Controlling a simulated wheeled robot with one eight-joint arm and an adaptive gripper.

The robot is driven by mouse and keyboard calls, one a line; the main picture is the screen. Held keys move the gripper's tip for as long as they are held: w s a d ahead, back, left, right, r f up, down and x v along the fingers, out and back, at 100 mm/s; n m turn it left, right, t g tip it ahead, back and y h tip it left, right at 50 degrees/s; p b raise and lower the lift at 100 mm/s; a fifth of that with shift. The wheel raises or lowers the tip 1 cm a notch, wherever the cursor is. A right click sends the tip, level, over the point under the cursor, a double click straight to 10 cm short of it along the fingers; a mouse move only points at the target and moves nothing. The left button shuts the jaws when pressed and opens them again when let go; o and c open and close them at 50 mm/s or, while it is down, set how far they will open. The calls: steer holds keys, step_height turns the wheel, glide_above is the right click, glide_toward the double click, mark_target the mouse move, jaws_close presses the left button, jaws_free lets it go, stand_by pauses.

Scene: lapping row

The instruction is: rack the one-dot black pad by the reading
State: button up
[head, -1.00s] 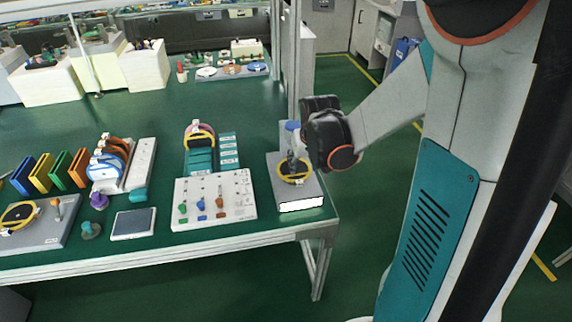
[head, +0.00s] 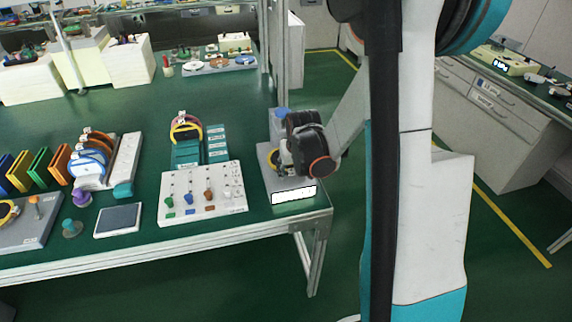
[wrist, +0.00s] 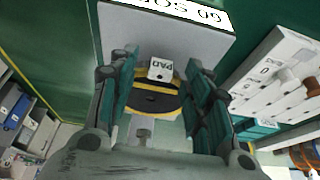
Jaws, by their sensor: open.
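A black pad with a yellow rim and a white block marked PAD (wrist: 161,69) lies on a grey stand; its dots cannot be made out. In the wrist view the pad's black face (wrist: 152,102) sits between the two spread fingers of my open gripper (wrist: 160,85), with no grip visible. In the head view my gripper (head: 287,160) is low over the grey stand (head: 268,184) and hides most of the pad. The stand's white front plate (head: 293,195) has dark characters, upside down in the wrist view. A teal rack (head: 188,156) holds upright rimmed pads beside a labelled strip (head: 217,146).
A white panel with coloured knobs (head: 203,193) stands left of the stand. Further left are a grey screen tablet (head: 118,219), a purple knob (head: 81,198) and a rack of coloured pads (head: 91,160). The table's right edge is close to the stand.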

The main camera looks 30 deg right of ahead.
jaws_close()
steer(key=shift+r, duration=0.15)
steer(key=shift+r+p, duration=0.45)
steer(key=shift+r, duration=0.05)
step_height(320, 180, up, 2)
steer(key=shift+r+p, duration=0.2)
steer(key=shift+p, duration=0.45)
steer(key=s+a+p, duration=0.1)
steer(key=s+a, duration=0.1)
steer(key=s, duration=0.6)
steer(key=s+a+p, duration=0.1)
steer(key=s+a, duration=0.2)
steer(key=s, duration=0.6)
steer(key=shift+s, duration=0.2)
step_height(320, 180, up, 10)
steer(key=p, duration=0.8)
steer(key=shift+p, duration=0.35)
steer(key=shift+f, duration=0.1)
